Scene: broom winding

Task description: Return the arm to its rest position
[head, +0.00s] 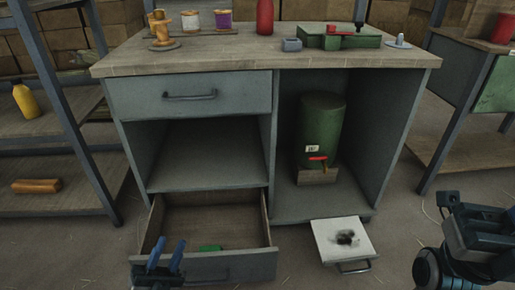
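My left gripper (164,257) is at the bottom left of the head view, in front of the left end of the open lower drawer (245,264). Its two blue-tipped fingers stand apart with nothing visible between them. My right arm is at the bottom right, with its dark gripper (480,212) beside the workbench, over the floor. Its fingers are not clear enough to tell whether they are open. A small green thing (210,248) lies inside the drawer, partly hidden by the drawer front.
The workbench (220,58) carries spools, a wooden figure (161,30), a red bottle (265,17) and a green device (340,40). A green tank (320,125) stands in the right bay. Shelving (75,140) stands left.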

